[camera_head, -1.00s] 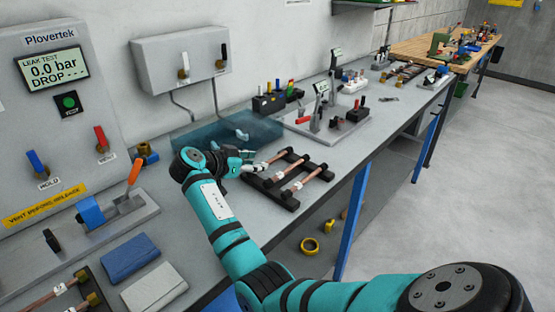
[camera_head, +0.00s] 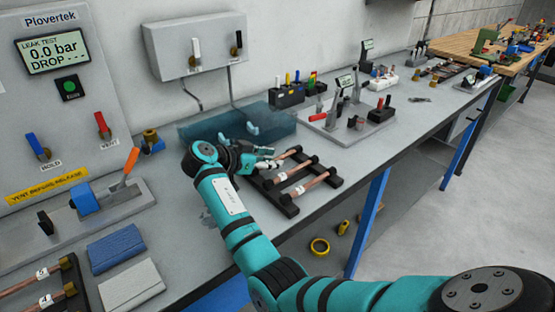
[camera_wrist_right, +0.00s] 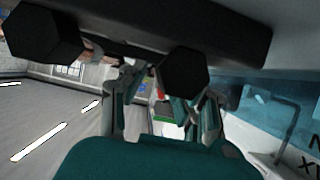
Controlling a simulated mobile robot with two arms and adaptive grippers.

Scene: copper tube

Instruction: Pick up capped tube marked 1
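Several copper tubes lie side by side on a black rack (camera_head: 290,208) on the bench. The nearest tube (camera_head: 312,184) and the middle tube (camera_head: 297,171) carry small white tags whose numbers I cannot read. The far tube (camera_head: 289,153) has its left end beside my right gripper (camera_head: 268,160). In the right wrist view the right gripper's fingers (camera_wrist_right: 162,108) stand apart, with a black hexagonal end (camera_wrist_right: 182,78) showing between and beyond them. A bit of copper tube (camera_wrist_right: 92,50) shows past them. I cannot tell which tube is marked 1. My left gripper is not in view.
A translucent blue tray (camera_head: 200,128) lies behind the gripper. A clamp fixture (camera_head: 345,118) stands farther right. More tagged tubes (camera_head: 45,272) lie at lower left.

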